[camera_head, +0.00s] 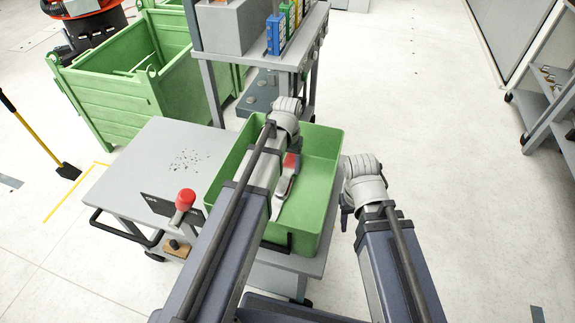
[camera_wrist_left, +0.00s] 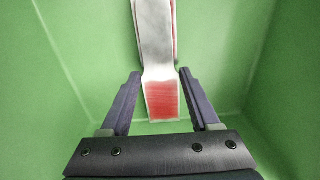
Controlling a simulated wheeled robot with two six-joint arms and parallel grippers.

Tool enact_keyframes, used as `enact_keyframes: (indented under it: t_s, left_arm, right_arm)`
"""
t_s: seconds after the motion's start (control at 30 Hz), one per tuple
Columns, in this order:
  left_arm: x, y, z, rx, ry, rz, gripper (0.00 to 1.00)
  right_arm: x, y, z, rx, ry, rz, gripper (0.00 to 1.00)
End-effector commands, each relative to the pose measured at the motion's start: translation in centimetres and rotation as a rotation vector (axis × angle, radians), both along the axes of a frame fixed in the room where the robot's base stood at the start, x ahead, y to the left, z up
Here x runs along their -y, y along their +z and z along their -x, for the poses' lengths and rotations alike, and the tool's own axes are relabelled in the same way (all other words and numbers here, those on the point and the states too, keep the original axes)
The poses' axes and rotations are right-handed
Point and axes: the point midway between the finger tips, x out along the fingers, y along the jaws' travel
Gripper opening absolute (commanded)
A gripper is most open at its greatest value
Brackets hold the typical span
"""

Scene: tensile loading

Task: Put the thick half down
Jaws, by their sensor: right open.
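The green bin (camera_head: 322,155) holds a flat grey metal piece with a red end (camera_head: 291,161). In the left wrist view this piece (camera_wrist_left: 156,35) lies with its red end toward my left gripper (camera_wrist_left: 160,98). The two fingers are spread on either side of the red end, with a gap at each side, so the gripper is open. A second reddish edge shows beside or under the piece; I cannot tell whether it is another half.
The bin stands on a grey cart (camera_head: 150,160) with a bare, speckled top and a red knob (camera_head: 185,199) at its front. A grey bench (camera_head: 240,50) with blue, green and yellow items stands behind. A larger green crate (camera_head: 110,95) is at back left.

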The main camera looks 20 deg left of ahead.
Motion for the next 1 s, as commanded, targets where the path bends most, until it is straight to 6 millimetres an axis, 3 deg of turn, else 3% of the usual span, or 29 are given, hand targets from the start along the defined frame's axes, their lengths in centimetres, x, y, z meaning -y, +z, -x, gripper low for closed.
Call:
enact_keyframes:
  t_s: [0.03, 0.27, 0.67, 1.0]
  left_arm:
    - [0.0, 0.0, 0.0, 0.000, 0.000, 0.000, 0.68]
    - [0.0, 0.0, 0.0, 0.000, 0.000, 0.000, 0.92]
    - [0.0, 0.6, 0.0, 0.000, 0.000, 0.000, 0.92]
    - [0.0, 4.2, 0.0, 0.000, 0.000, 0.000, 0.92]
  right_arm:
    - [0.0, 0.0, 0.0, 0.000, 0.000, 0.000, 0.50]
    - [0.0, 0.0, 0.0, 0.000, 0.000, 0.000, 0.50]
    - [0.0, 0.6, 0.0, 0.000, 0.000, 0.000, 0.50]
    - [0.0, 4.2, 0.0, 0.000, 0.000, 0.000, 0.50]
